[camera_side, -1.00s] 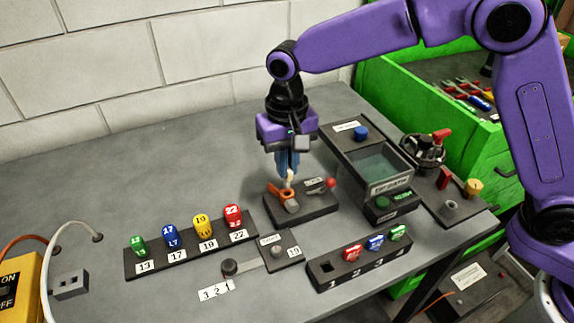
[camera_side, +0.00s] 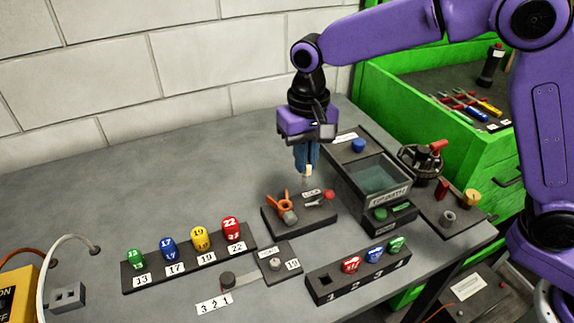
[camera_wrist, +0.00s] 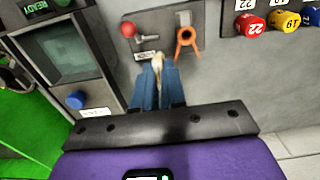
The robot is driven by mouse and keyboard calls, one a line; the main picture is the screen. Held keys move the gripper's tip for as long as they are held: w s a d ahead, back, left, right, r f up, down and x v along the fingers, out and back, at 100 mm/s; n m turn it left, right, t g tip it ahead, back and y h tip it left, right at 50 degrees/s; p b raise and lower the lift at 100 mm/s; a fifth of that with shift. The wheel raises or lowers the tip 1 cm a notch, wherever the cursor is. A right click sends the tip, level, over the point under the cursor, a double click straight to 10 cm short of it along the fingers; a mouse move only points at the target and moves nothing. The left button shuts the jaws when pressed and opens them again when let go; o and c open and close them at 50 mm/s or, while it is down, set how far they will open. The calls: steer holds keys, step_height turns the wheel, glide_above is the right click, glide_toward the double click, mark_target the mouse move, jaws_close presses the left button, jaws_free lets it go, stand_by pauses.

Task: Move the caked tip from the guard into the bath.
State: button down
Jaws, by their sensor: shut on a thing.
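My gripper (camera_side: 307,166) is shut on the caked tip (camera_side: 308,171), a small cream-coloured piece between the blue fingers. The tip also shows between the fingers in the wrist view (camera_wrist: 156,59). It is held in the air above and behind the orange guard (camera_side: 285,206), apart from it. The guard stands on a dark block and is empty at its top; it also shows in the wrist view (camera_wrist: 187,39). The bath (camera_side: 381,174) is a dark-framed tank with a greenish window or liquid, right of my gripper. In the wrist view the bath (camera_wrist: 66,50) is at the left.
A red-knobbed lever (camera_side: 328,195) shares the guard's block. A blue knob (camera_side: 360,145) sits behind the bath and a green button (camera_side: 380,213) in front. Racks with coloured numbered tips (camera_side: 200,239) stand at front left. The table's back left is clear.

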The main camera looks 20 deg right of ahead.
steer(key=s+d+r, duration=0.1)
steer(key=s+d, duration=0.1)
steer(key=d, duration=1.2)
steer(key=shift+w+f, duration=0.1)
steer(key=shift+f, duration=2.65)
steer(key=shift+f, duration=2.1)
steer(key=c, duration=0.8)
jaws_free()
steer(key=shift+c, duration=0.2)
steer(key=shift+a, duration=0.15)
steer(key=shift+c, duration=0.3)
steer(key=shift+r, duration=0.15)
